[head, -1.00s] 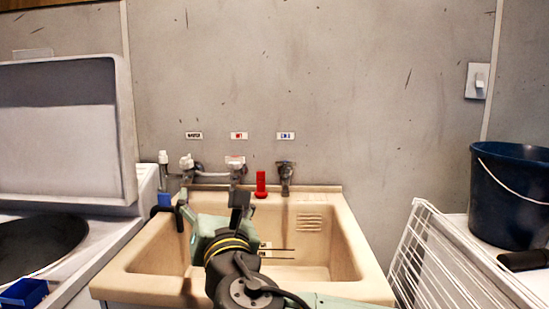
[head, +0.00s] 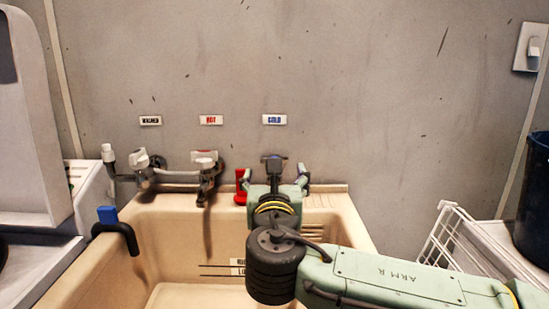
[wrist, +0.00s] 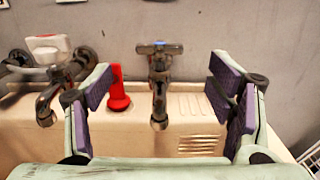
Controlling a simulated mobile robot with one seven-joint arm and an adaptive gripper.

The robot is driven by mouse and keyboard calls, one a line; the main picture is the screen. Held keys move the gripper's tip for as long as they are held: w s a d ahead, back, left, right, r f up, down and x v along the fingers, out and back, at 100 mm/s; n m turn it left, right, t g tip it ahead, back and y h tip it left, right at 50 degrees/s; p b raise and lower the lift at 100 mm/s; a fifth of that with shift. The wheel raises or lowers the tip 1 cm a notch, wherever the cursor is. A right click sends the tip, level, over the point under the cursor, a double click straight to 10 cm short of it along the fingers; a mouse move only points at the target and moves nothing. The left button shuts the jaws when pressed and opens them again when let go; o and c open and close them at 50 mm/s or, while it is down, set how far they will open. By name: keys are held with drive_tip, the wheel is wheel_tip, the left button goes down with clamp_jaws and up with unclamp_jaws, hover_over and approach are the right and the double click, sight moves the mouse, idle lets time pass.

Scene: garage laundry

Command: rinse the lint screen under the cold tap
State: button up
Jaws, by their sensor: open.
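The cold tap (head: 273,163) is on the wall under the COLD label (head: 274,119). In the wrist view the tap (wrist: 158,70), with its blue-marked cross handle and downward spout, stands between my open fingers. My gripper (head: 274,178) is open and empty, facing the tap over the back of the beige sink (head: 350,228). Its two purple-padded fingers (wrist: 161,88) stand to either side of the tap, apart from it. Whether they reach as far as the handle I cannot tell. I do not make out a lint screen in any view.
A red object (head: 240,185) stands on the sink's back ledge, close left of my gripper. The hot tap (head: 204,172) and washer tap (head: 143,165) are further left. A black hose (head: 118,232) hooks over the left rim. A white rack (head: 450,232) stands right.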

drive_tip(key=w+p, duration=0.1)
drive_tip(key=w, duration=0.7)
drive_tip(key=shift+w, duration=0.4)
drive_tip(key=shift+c, duration=0.4)
